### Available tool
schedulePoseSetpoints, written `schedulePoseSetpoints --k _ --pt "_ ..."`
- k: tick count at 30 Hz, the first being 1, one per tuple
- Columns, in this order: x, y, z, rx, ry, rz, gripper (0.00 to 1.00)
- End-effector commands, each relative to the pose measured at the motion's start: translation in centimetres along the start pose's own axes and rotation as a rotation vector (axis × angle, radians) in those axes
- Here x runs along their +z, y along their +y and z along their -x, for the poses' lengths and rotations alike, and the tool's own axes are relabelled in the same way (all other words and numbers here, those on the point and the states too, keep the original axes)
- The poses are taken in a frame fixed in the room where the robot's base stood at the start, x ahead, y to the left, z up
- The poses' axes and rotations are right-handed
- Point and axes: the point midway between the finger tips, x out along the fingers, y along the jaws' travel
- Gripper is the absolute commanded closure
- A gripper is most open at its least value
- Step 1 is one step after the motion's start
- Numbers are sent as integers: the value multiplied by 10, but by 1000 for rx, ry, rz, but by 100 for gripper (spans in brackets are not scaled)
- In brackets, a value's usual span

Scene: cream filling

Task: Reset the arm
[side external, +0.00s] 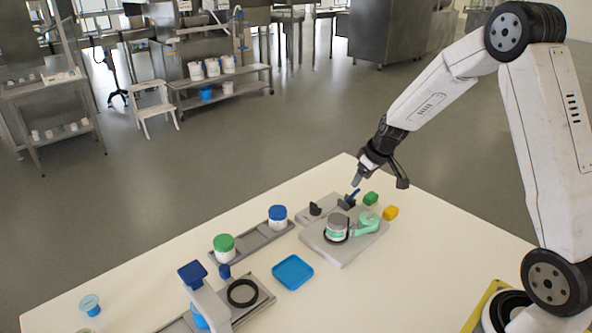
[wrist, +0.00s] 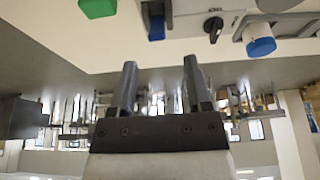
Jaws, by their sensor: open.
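In the side view the grey station (side external: 347,250) holds a grey and green jar (side external: 337,227) and a mint-green part (side external: 368,222). A green block (side external: 371,198) and a yellow block (side external: 391,212) lie beside it.
A rack holds a green-lidded jar (side external: 224,247) and a blue-lidded jar (side external: 277,216). A blue tray (side external: 293,271) lies in front. A stand with a blue top (side external: 193,272) and a black ring (side external: 242,292) are nearer. A small blue cup (side external: 90,304) is at the left.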

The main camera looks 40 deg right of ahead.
Motion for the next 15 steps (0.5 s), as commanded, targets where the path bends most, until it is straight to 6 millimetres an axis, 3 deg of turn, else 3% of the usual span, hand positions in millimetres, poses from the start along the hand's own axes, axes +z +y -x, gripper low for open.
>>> schedulePoseSetpoints --k 8,15 --pt "16 -42 17 -10 -30 3 37" --pt "62 -108 47 -15 -83 3 37"
